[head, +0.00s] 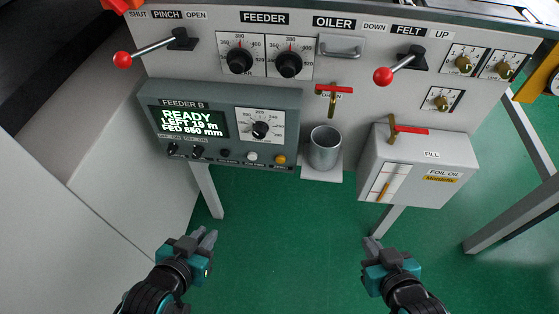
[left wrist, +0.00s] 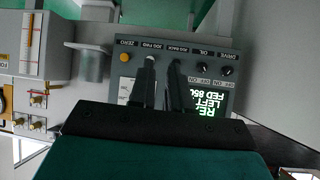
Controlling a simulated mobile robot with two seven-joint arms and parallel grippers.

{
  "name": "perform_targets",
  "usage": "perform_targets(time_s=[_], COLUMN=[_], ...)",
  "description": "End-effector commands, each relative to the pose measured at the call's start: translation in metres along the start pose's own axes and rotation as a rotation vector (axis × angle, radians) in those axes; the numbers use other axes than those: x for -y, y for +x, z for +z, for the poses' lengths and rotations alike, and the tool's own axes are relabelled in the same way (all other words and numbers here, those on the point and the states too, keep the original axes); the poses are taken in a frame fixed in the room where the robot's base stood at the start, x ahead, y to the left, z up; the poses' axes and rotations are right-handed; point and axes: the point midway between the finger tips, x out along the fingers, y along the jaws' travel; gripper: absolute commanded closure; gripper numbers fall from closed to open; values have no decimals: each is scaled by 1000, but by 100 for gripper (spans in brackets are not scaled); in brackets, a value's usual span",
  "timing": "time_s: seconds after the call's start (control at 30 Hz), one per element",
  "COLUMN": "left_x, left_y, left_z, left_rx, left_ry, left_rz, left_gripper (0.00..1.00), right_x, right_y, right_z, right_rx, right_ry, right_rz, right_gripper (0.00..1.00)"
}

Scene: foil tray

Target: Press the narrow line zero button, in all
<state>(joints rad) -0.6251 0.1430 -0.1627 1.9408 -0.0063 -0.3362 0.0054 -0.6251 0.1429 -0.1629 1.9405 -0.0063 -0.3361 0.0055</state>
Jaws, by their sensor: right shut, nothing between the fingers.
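The zero button is a small orange-yellow button (head: 280,160) at the right end of the bottom row on the Feeder B box (head: 293,101). In the left wrist view the button (left wrist: 126,57) sits beside the label ZERO. My left gripper (head: 205,239) is below and in front of the box, clear of it. Its two fingers (left wrist: 162,82) stand a little apart with nothing between them, covering part of the box in the left wrist view. My right gripper (head: 372,245) is shut and empty, low in front of the oil box.
A white button (head: 252,156) and dark knobs share the row. A metal cup (head: 325,148) stands just right of the box, below a red-handled valve (head: 333,88). The white foil oil box (head: 420,165) juts out further right. Open space lies above the green floor (head: 290,235).

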Motion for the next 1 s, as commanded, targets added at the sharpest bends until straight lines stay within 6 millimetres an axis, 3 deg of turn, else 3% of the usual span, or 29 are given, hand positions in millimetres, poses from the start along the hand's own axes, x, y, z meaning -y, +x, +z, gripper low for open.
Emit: perform_targets(time_s=[0.17, 1.0], left_x=[0, 0], left_y=[0, 0], left_z=[0, 0], left_rx=[0, 1], left_ry=[0, 0], left_rz=[0, 0], left_gripper=[100, 100], right_x=[0, 0], right_y=[0, 0], right_z=[0, 0], right_rx=[0, 0], right_ry=[0, 0], right_rz=[0, 0], right_gripper=[100, 100])
